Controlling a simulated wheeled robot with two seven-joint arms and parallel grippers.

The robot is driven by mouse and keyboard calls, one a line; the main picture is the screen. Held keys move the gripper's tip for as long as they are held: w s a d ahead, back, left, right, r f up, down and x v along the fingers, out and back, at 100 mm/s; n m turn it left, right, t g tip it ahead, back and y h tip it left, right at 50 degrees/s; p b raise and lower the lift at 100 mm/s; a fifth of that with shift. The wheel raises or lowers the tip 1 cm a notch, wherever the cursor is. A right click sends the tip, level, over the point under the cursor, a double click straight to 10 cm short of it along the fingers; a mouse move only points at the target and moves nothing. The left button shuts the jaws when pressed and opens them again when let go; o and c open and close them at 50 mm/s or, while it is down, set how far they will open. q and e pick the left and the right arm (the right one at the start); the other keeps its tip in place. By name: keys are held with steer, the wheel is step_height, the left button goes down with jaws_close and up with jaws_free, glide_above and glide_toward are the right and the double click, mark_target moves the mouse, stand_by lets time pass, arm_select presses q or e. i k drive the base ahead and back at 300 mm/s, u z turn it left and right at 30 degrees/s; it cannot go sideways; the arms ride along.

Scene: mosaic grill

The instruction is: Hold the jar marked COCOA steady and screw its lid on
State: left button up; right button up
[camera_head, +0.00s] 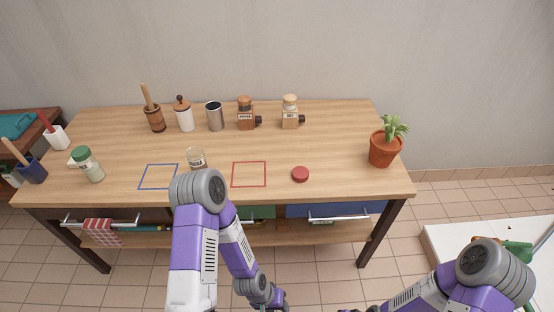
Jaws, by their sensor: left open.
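A glass jar (196,157) with a dark-lettered label stands upright and lidless on the table, between the blue and red outlines. Its label is too small to read surely, and my left arm hides part of its base. A round red lid (300,174) lies flat on the table to the right of the red outline. My left gripper (281,302) is open at the bottom edge, low in front of the table, far from jar and lid. My right arm comes in at the lower right; its gripper is cut off by the bottom edge.
A potted plant (385,148) stands at the right. The blue outline (143,177) and red outline (233,175) are empty.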

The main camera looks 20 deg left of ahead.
mark_target(198, 164)
steer(key=u, duration=0.6)
steer(key=i, duration=0.55)
steer(key=u, duration=0.55)
